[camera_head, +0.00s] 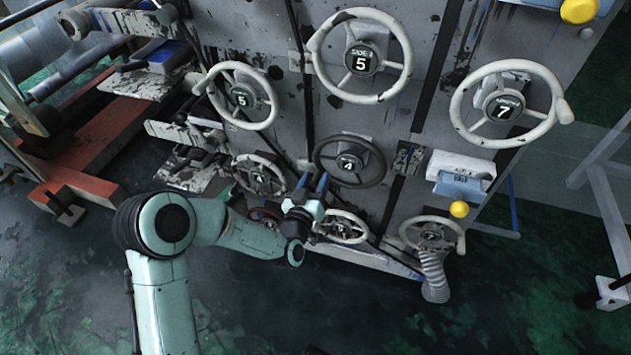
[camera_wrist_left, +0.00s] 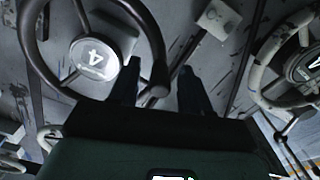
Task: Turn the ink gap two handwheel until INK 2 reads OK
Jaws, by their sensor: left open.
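A dark handwheel (camera_head: 376,178) with a "4" on its hub is on the grey machine panel. In the left wrist view the same dark wheel (camera_wrist_left: 36,62) fills the upper left. Its handle knob (camera_wrist_left: 159,78) shows between my finger tips. My left gripper (camera_head: 311,184) is open at the lower left of this wheel; its fingers also show in the left wrist view (camera_wrist_left: 160,86). I cannot tell whether the fingers touch the knob. The lettering above the "4" is too small to read, so I cannot confirm which wheel is ink gap two. No INK 2 reading is legible.
White handwheels marked 5 (camera_head: 362,97), 5 (camera_head: 228,124) and 7 (camera_head: 458,134) surround it. Lower wheels (camera_head: 342,240) sit close below my gripper. A yellow knob (camera_head: 459,209) and a ribbed hose (camera_head: 433,275) are at the right.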

